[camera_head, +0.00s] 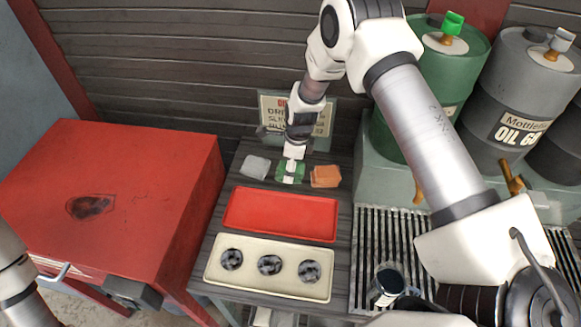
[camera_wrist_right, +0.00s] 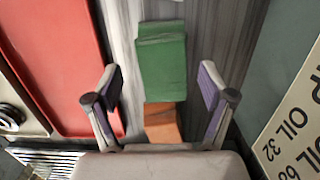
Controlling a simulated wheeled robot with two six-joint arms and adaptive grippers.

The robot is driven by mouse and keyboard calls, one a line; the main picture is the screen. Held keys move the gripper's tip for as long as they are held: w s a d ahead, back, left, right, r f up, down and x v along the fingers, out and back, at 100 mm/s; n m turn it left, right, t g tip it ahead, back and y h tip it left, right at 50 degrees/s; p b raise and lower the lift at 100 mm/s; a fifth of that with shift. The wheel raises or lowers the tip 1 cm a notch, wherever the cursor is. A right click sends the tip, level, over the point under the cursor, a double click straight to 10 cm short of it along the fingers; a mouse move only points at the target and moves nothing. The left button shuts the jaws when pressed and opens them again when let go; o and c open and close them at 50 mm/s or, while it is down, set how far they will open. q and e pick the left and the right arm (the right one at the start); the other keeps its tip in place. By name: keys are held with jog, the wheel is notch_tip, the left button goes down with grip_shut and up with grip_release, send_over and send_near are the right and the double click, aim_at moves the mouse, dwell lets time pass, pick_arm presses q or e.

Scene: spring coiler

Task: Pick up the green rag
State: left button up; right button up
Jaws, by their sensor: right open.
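The green rag (camera_head: 283,173) lies folded on the dark wooden bench, between a grey rag (camera_head: 255,167) and an orange rag (camera_head: 325,176). My right gripper (camera_head: 291,171) is over the green rag and hides part of it. In the right wrist view the green rag (camera_wrist_right: 162,65) shows between and ahead of the open fingers of my right gripper (camera_wrist_right: 160,88), with the orange rag (camera_wrist_right: 160,123) closer to the palm. The fingers stand apart from the rag on both sides. My left gripper is out of view.
A red tray (camera_head: 280,214) and a beige tray (camera_head: 225,272) with three dark round parts lie in front of the rags. A sign (camera_head: 325,112) stands behind. A red cabinet (camera_head: 125,165) is at left; a green drum (camera_head: 395,135) and grey drum (camera_head: 490,105) are at right.

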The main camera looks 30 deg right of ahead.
jog(key=shift+w+d+f, duration=0.1)
jog(key=shift+w+f, duration=0.1)
jog(key=shift+f, duration=0.4)
jog(key=shift+w+d+f, duration=0.1)
jog(key=shift+w+f, duration=0.1)
jog(key=shift+f, duration=0.4)
jog(key=shift+s+a+r, duration=0.1)
jog(key=shift+a+r, duration=0.05)
jog(key=shift+a, duration=0.05)
jog(key=shift+c, duration=0.4)
jog(key=shift+s+a+r, duration=0.1)
jog(key=c, duration=0.5)
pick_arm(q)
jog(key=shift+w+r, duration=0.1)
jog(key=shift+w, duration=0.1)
pick_arm(e)
jog(key=c, duration=0.5)
jog(key=shift+r, duration=0.35)
notch_tip(320, 180, up, 9)
jog(key=shift+r+b, duration=0.1)
jog(key=shift+b, duration=0.75)
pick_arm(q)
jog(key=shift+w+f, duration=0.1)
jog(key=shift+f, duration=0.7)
